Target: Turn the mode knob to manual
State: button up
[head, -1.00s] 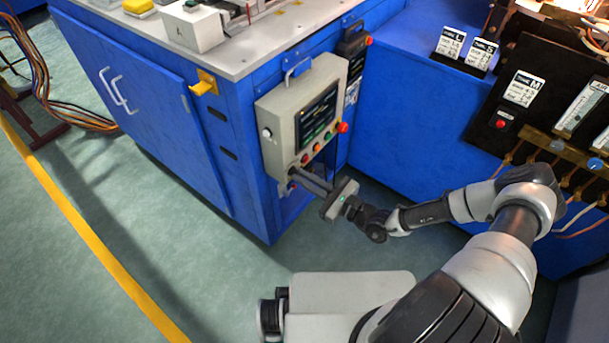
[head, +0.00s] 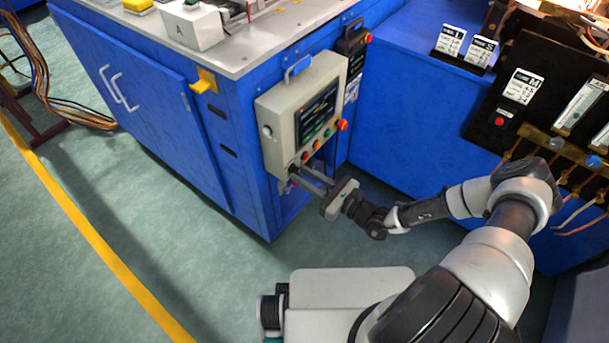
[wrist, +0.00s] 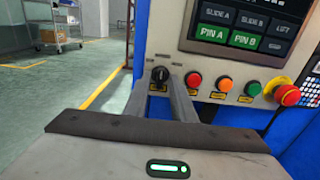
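The black mode knob (wrist: 160,75) sits at the lower left of the grey control panel (wrist: 185,30), left of a row of coloured buttons. Small labels surround it; I cannot read them or the knob's exact setting. My gripper (wrist: 159,84) is open, with one finger to each side of the knob in the wrist view. I cannot tell whether the fingers touch it. In the head view my gripper (head: 296,177) reaches the panel's lower left corner, and the fingers hide the knob there.
Red (wrist: 194,80), orange and green buttons and a red mushroom button (wrist: 287,94) line the panel to the right of the knob. A screen (wrist: 245,25) is above. The blue cabinet (head: 160,130) stands behind the panel. Open floor lies to the left.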

dwell(0.3)
jog(key=p+v, duration=0.1)
jog(key=v, duration=1.6)
jog(key=shift+d+p, duration=0.2)
jog(key=shift+p, duration=0.1)
jog(key=shift+s, duration=0.15)
jog(key=s+r+n+g+h+p, duration=0.1)
jog(key=s+r+n+h+p, duration=0.3)
jog(key=r, duration=1.6)
jog(key=s+r+n+g+h+p, duration=0.2)
jog(key=s+r+n+h+p, duration=0.2)
jog(key=r+n+p, duration=0.4)
jog(key=s+r+n+g+h+p, duration=0.2)
jog(key=r+n, duration=1.1)
jog(key=r, duration=2)
jog(key=s+h+p, duration=0.2)
jog(key=h+p, duration=0.2)
jog(key=p, duration=0.1)
jog(key=shift+a+n, duration=0.15)
jog(key=shift+n, duration=0.15)
